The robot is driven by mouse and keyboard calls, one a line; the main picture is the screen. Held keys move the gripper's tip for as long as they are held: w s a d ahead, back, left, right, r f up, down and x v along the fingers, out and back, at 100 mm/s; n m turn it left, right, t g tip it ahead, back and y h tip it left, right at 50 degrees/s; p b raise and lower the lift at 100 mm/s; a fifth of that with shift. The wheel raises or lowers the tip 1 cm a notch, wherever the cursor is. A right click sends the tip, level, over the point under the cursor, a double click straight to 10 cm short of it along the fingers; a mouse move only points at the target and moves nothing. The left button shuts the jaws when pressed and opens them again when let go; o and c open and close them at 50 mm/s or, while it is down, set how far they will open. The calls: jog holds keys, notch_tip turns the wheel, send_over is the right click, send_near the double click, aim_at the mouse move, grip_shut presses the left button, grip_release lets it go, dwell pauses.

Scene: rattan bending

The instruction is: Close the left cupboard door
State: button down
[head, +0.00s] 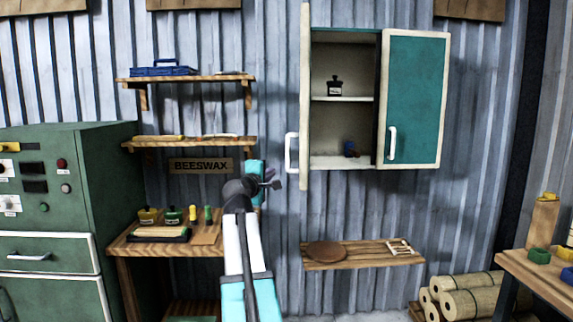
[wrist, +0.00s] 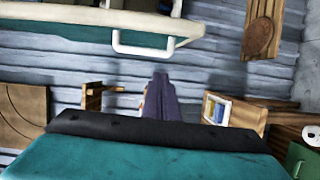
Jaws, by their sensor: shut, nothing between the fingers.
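The cupboard (head: 342,130) hangs on the corrugated wall. Its left door (head: 305,95) stands open, swung outward and seen almost edge-on, with a white handle (head: 291,153) on its left side. The right door (head: 415,85) is teal with a pale frame and covers the right half. My gripper (head: 274,181) is shut and empty, just below and left of the left door's handle, apart from it in the picture. In the wrist view a teal door edge with its white handle (wrist: 143,46) lies above my closed fingers (wrist: 160,90), with a gap between.
Shelves and a workbench (head: 140,245) lie left; a green cabinet (head: 100,180) stands far left.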

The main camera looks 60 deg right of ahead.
jog(key=shift+s+d+r, duration=0.15)
jog(key=shift+s+r, duration=0.15)
jog(key=shift+r, duration=0.3)
jog(key=shift+s+d+r, duration=0.15)
jog(key=shift+s+r, duration=0.15)
jog(key=shift+r, duration=0.3)
jog(key=shift+w, duration=0.15)
jog(key=s+d+p, duration=0.1)
jog(key=d+p, duration=0.1)
jog(key=d, duration=0.9)
jog(key=shift+d+p, duration=0.2)
jog(key=shift+p, duration=0.1)
